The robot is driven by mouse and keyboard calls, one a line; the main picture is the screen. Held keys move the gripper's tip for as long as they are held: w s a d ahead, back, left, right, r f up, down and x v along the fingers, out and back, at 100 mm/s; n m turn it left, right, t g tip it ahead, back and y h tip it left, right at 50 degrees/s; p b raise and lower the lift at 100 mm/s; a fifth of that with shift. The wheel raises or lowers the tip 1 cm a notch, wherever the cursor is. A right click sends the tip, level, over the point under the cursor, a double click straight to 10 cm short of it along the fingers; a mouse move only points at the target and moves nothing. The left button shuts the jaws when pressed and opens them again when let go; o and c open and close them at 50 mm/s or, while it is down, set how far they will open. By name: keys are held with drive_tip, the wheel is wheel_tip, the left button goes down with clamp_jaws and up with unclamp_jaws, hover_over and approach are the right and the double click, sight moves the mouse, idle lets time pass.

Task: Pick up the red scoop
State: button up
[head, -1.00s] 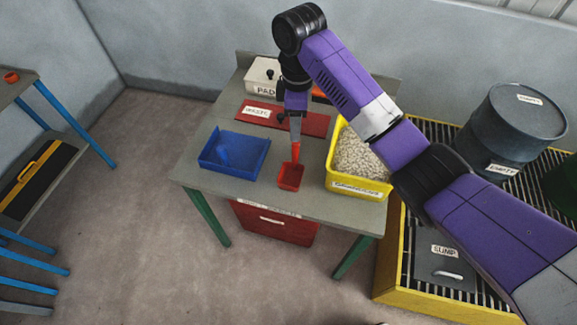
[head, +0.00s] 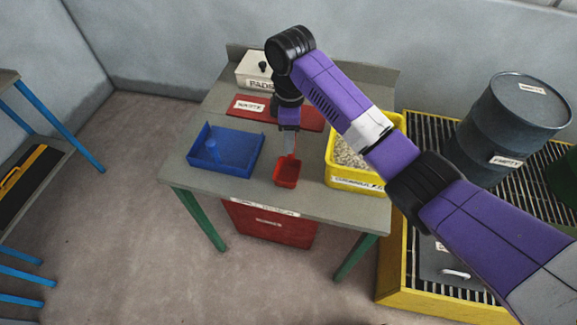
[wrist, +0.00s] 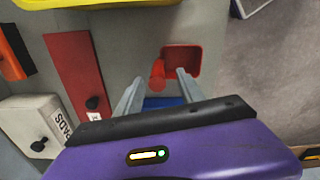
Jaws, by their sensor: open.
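The red scoop (head: 287,172) stands on the grey table between the blue tray and the yellow bin. In the wrist view the scoop (wrist: 184,60) shows its square cup, with its red handle end (wrist: 157,82) pointing toward my gripper. My gripper (head: 288,150) hangs over the table from above, at the handle side of the scoop. In the wrist view my gripper's fingers (wrist: 160,88) are apart, with the handle end between or just beyond the tips; I cannot tell whether they touch it.
A yellow bin (head: 358,182) of pale granules stands close on the right. A blue tray (head: 238,168) with a blue object lies left. Behind are a flat red lid (head: 250,110) and a white PADS box (head: 253,72). Bare tabletop (head: 220,190) lies in front.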

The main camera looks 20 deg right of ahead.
hover_over(288, 160)
drive_tip(key=d, duration=0.1)
wheel_tip(288, 160, down, 5)
drive_tip(key=shift+w+d+r+p, duration=0.1)
drive_tip(key=shift+w+p, duration=0.05)
drive_tip(key=shift+p, duration=0.3)
drive_tip(key=shift+c, duration=0.5)
clamp_jaws()
idle(0.5)
